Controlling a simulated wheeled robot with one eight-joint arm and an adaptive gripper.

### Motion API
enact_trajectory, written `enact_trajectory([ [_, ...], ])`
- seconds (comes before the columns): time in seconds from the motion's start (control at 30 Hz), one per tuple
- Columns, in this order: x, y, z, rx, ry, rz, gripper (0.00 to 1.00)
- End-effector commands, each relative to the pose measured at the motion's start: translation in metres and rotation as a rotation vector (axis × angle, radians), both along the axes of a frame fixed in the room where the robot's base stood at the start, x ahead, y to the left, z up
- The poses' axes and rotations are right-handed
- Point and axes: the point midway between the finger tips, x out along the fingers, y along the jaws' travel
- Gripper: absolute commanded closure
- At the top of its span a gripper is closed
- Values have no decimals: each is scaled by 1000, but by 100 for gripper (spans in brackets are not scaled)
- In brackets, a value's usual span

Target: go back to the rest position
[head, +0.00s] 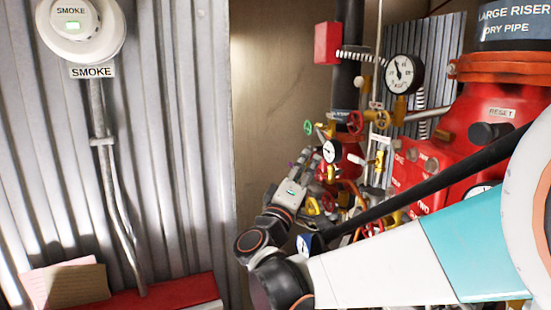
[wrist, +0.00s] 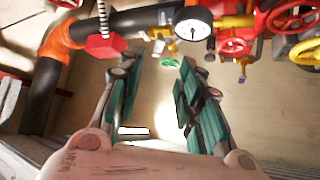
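My gripper (head: 308,166) is in front of the red valve assembly in the head view, reaching up toward the small gauge (head: 332,151). Beyond the fingertips in the wrist view are a white-faced gauge (wrist: 193,30) and a small green handle (wrist: 169,62). I cannot tell how close the fingertips are to the piping.
A large red riser body (head: 440,150) fills the right side. A larger gauge (head: 404,74) and a red box (head: 327,43) sit higher up. Red handwheels (wrist: 292,17) crowd the wrist view's top right. A smoke detector (head: 78,28) hangs on the corrugated wall (head: 175,150) at left.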

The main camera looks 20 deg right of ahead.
Motion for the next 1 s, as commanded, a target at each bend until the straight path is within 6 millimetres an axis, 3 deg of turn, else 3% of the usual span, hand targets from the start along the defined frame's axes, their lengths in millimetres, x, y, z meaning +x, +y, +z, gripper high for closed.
enact_trajectory([
  [0.57,-8,-5,-5,35,17,-6,67],
  [0.67,-21,-19,-18,125,60,-22,67],
  [0.8,-50,-40,-54,333,161,-44,67],
  [1.0,-95,-44,-112,631,301,-38,67],
])
